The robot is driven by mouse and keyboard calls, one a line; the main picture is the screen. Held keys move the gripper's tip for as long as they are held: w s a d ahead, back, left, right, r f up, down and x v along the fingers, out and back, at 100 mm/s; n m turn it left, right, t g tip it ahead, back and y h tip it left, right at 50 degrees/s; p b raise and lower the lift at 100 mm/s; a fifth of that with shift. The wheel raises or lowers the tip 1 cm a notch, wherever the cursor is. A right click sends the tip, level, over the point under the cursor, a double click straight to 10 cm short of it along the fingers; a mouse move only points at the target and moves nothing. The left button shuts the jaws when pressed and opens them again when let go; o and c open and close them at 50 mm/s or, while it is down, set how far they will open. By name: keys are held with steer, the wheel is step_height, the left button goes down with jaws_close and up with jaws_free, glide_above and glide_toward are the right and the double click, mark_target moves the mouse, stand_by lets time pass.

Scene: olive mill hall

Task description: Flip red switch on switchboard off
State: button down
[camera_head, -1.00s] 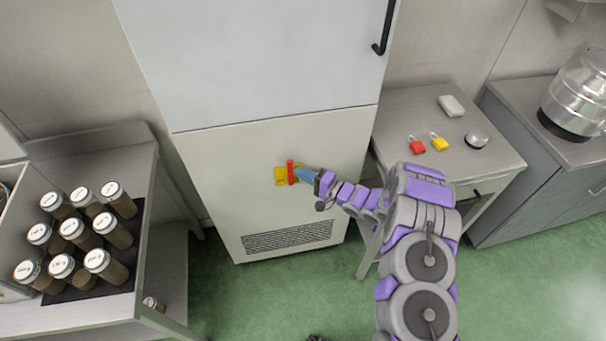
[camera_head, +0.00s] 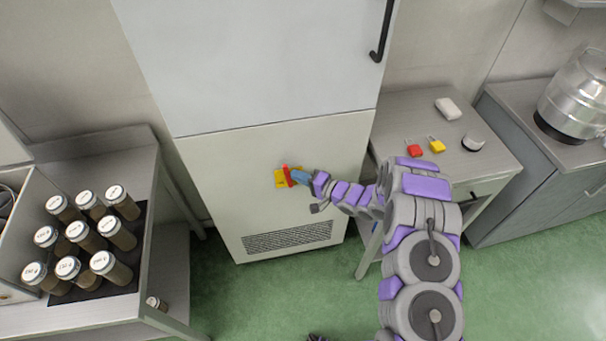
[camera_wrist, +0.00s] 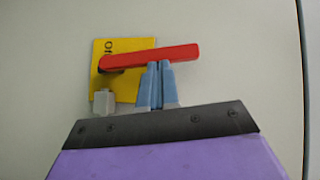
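The red switch handle (camera_head: 287,176) sits on a yellow plate (camera_head: 279,180) on the pale cabinet front. In the head view it leans slightly, top to the left. In the wrist view the red handle (camera_wrist: 150,58) runs across the yellow plate (camera_wrist: 125,88), with partly hidden dark lettering. My gripper (camera_head: 298,177) is at the handle's right side. In the wrist view my gripper's blue fingers (camera_wrist: 158,68) are together, their tips at the handle's edge, seemingly touching it. They do not appear to hold it between them.
A grey block (camera_wrist: 104,102) shows beside the plate. Right of the cabinet, a steel table (camera_head: 480,165) bears a red padlock (camera_head: 414,151) and a yellow padlock (camera_head: 436,145). At left, several jars (camera_head: 87,238) stand on a steel bench. The green floor (camera_head: 280,290) is clear in front.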

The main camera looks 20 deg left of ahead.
mark_target(287, 177)
steer(key=a+n+h+p, duration=0.1)
steer(key=s+a+r+n+h+p, duration=0.1)
steer(key=p, duration=0.1)
steer(key=shift+s+a+r+h+p, duration=0.1)
steer(key=shift+s+r+h+p, duration=0.05)
steer(key=shift+h+p, duration=0.15)
steer(key=shift+s+a+n+h+p, duration=0.35)
steer(key=shift+a+n+h+p, duration=0.25)
steer(key=shift+h, duration=0.1)
steer(key=s+a+f+n+t+h+b, duration=0.2)
steer(key=a+f+n+t+h+b, duration=0.1)
steer(key=h+b, duration=0.4)
steer(key=shift+s+a+f+n, duration=0.35)
steer(key=shift+a+f+n, duration=0.25)
steer(key=shift+a, duration=0.1)
steer(key=shift+s+f+b, duration=0.1)
steer(key=shift+f+b, duration=0.2)
steer(key=shift+b, duration=0.4)
